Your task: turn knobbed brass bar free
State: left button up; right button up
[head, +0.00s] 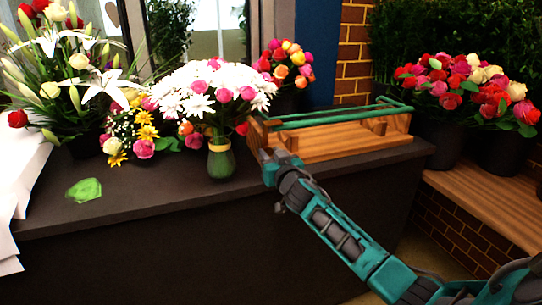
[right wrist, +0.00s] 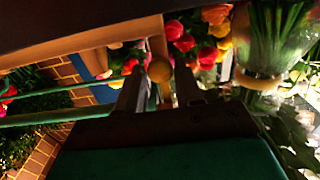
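A wooden crate (head: 340,145) with green rods (head: 335,115) along its top stands on the dark counter. My right gripper (head: 268,158) is at the crate's left end. In the right wrist view, a round brass-coloured knob (right wrist: 159,70) shows between the tips of my right gripper (right wrist: 160,80). The two fingers are apart, one on each side of the knob; I cannot tell whether they touch it. The bar behind the knob is mostly hidden. My left gripper is not in view.
A green vase (head: 221,160) of white and pink flowers stands just left of my right gripper. A crumpled green piece (head: 84,190) lies on the dark counter (head: 150,203). Buckets of roses (head: 440,140) stand on the wooden bench (head: 490,205) at right. The counter's front left is mostly clear.

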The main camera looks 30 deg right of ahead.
grip_shut()
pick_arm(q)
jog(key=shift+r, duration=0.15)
pick_arm(e)
jog(key=shift+n, duration=0.3)
jog(key=n+p, duration=0.1)
jog(key=n, duration=0.6)
jog(key=shift+p, duration=0.4)
jog(key=shift+n, duration=1)
jog(key=n+p, duration=0.1)
jog(key=n, duration=0.3)
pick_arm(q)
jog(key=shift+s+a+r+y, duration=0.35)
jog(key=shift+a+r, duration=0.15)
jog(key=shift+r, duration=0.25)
pick_arm(e)
jog(key=shift+n, duration=2.2)
